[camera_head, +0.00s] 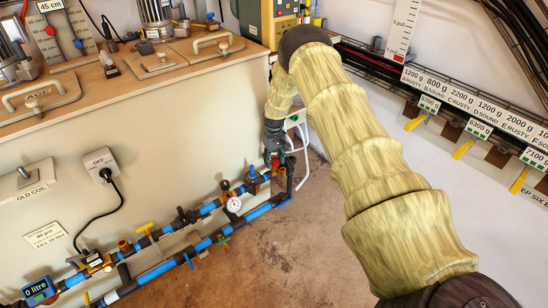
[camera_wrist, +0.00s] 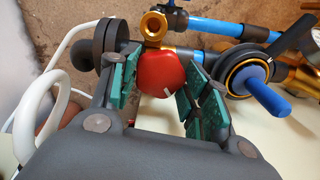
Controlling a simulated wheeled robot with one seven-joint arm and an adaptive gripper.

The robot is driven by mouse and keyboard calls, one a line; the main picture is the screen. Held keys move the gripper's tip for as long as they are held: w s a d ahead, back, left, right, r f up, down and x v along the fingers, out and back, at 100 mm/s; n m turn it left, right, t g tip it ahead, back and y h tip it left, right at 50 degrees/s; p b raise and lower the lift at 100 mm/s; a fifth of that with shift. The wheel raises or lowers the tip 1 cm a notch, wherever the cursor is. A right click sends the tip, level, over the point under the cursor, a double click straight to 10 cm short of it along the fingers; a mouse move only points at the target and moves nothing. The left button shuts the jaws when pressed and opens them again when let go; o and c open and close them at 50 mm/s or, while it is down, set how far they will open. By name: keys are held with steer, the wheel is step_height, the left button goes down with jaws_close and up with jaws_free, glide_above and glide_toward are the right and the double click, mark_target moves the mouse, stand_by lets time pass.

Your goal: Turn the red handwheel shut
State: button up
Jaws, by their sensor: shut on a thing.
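The red handwheel (camera_wrist: 160,74) is a round red knob with a white mark near its lower right edge. It sits below a brass fitting (camera_wrist: 153,26) in the wrist view. My gripper (camera_wrist: 153,88) has its green-padded fingers on the left and right of the handwheel and is shut on it. In the head view a small part of the red handwheel (camera_head: 275,163) shows below my gripper (camera_head: 274,150), at the right end of the pipe run. My gripper and arm hide most of it there.
Beside the handwheel is a black round part with a blue handle (camera_wrist: 266,98). Blue pipes (camera_head: 160,270) with several valves and a gauge (camera_head: 234,204) run along the tank front. A white tube (camera_head: 303,150) hangs close to my gripper. The brown floor (camera_head: 300,250) is clear.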

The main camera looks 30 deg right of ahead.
steer(key=m+p, duration=0.2)
steer(key=m, duration=0.4)
steer(key=shift+r, duration=0.1)
steer(key=m+p, duration=0.1)
steer(key=m, duration=0.5)
steer(key=shift+m, duration=0.3)
steer(key=m, duration=0.6)
steer(key=shift+m, duration=0.3)
steer(key=m, duration=0.5)
steer(key=shift+m, duration=0.3)
steer(key=o, duration=1)
